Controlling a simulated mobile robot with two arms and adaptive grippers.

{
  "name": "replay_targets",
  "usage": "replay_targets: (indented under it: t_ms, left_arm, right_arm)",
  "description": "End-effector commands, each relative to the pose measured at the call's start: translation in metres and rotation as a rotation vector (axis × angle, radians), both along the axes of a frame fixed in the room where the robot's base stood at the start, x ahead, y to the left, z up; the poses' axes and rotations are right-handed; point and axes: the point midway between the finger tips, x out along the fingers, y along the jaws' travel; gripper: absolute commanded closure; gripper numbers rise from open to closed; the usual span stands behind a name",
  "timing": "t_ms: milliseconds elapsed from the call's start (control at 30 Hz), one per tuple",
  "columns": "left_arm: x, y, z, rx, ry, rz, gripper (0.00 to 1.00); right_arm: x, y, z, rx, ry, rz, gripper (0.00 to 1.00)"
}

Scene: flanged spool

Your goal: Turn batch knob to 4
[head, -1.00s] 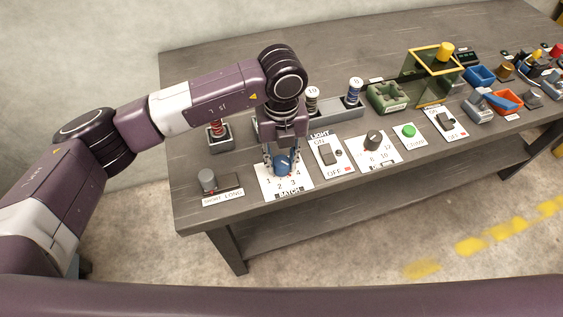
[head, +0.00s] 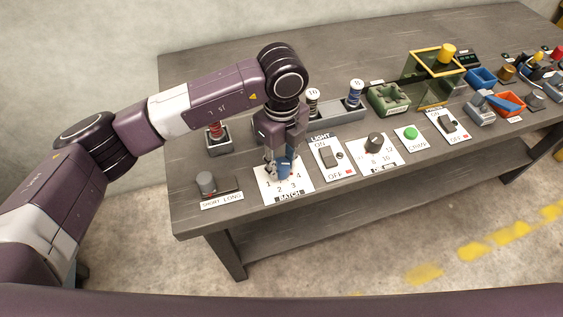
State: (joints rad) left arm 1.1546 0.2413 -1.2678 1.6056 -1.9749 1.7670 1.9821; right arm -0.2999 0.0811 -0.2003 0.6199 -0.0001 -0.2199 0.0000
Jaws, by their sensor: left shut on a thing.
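The batch knob (head: 285,170) is blue and stands on a white plate (head: 301,186) marked with the numbers 1 to 4 and the word BATCH, near the front left of the bench. My left gripper (head: 278,166) points down from above and is shut on the knob, with its fingers on either side of it. The fingers and the wrist hide part of the knob, and I cannot read which number its pointer faces. My right gripper is not in view.
A short/long slider with a grey knob (head: 205,182) is to the left. A light switch (head: 327,156), a dark dial (head: 375,142) and a green button (head: 411,133) line the front edge to the right. A red spring post (head: 215,134) stands behind.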

Motion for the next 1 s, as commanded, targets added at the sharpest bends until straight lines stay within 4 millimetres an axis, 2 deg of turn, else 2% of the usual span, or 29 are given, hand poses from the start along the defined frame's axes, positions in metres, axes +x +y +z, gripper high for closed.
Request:
replay_targets:
  t_ms: [300,333,500,800,867,1000]
  left_arm:
    - [0.002,0.000,0.003,-0.002,-0.007,0.006,0.95]
    - [0.002,0.000,0.003,-0.002,-0.007,0.006,0.70]
    - [0.002,0.000,0.002,-0.002,-0.004,0.004,0.53]
    - [0.001,0.000,0.003,-0.001,-0.002,0.002,0.53]
    - [0.001,0.000,0.008,-0.002,-0.003,0.002,0.53]
    - [0.002,0.000,0.030,-0.002,-0.006,0.001,0.53]
  right_arm:
    - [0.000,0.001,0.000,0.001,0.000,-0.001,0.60]
    - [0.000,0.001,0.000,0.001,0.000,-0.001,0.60]
    - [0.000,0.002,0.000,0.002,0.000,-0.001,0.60]
    - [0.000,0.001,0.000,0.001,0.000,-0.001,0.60]
    - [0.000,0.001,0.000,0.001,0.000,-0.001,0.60]
    - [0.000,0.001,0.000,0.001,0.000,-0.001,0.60]
